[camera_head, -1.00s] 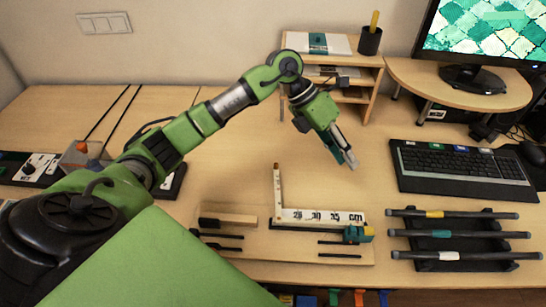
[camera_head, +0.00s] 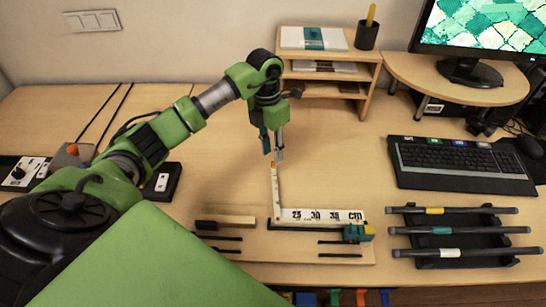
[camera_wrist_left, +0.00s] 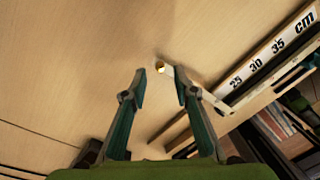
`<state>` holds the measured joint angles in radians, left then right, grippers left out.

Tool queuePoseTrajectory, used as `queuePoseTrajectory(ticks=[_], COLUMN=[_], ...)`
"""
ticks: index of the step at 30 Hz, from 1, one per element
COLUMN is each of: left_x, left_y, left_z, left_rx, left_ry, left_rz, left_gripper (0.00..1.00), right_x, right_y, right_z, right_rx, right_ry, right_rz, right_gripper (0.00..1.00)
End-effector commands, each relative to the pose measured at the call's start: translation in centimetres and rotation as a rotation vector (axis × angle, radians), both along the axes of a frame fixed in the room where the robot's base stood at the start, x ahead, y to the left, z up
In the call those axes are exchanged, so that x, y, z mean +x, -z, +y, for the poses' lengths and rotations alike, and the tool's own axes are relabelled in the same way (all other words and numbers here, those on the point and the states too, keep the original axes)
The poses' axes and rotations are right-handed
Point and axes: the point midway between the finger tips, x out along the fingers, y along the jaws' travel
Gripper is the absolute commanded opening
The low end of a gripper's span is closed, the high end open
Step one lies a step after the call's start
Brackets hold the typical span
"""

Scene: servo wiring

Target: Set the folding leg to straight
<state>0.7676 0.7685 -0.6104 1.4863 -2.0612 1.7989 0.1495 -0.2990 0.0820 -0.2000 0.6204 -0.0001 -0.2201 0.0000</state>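The folding leg (camera_head: 276,192) is a thin pale bar with an orange tip. In the head view it stands at about a right angle to the printed scale bar (camera_head: 322,215), which is marked in cm. In the left wrist view the leg's tip (camera_wrist_left: 160,68) shows between and just beyond the fingertips, and the scale bar (camera_wrist_left: 265,62) runs to the upper right. My left gripper (camera_head: 272,154) points down near the leg's tip. In the wrist view its two fingers (camera_wrist_left: 159,85) are apart with nothing held. My right gripper is not in view.
The leg and scale bar are on a wooden board (camera_head: 290,250) with black strips and a teal block (camera_head: 357,233). A black rack (camera_head: 460,240) with several rods stands at right, below the keyboard (camera_head: 460,165). A wooden shelf (camera_head: 330,75) is behind.

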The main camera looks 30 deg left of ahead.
Motion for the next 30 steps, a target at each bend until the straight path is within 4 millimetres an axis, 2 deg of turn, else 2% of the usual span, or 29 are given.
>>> queuePoseTrajectory(ticks=[3,7,18,20,21,22,30], left_x=[-0.1,-0.1,-0.1,-0.1,-0.1,-0.1,-0.1], left_y=[1.9,3.1,3.7,3.7,3.7,3.7,3.7], left_z=[-0.2,-0.3,-0.3,-0.4,-0.4,-0.4,-0.2], left_rx=[-0.002,-0.001,0.0,0.0,0.0,0.0,0.001], left_ry=[-0.001,-0.001,0.0,0.0,0.0,0.0,-0.007], left_rz=[0.002,0.0,-0.002,-0.002,-0.002,-0.002,-0.002], left_gripper=[0.27,0.27,0.27,0.14,0.04,0.0,0.0], right_x=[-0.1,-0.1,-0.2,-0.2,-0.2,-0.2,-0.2], right_y=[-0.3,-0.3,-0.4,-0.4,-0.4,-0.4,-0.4], right_z=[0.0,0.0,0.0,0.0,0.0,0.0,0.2], right_rx=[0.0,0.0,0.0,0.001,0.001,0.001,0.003], right_ry=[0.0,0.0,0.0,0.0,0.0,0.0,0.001], right_rz=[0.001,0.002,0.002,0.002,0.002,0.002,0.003], right_gripper=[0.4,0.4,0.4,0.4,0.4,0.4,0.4])
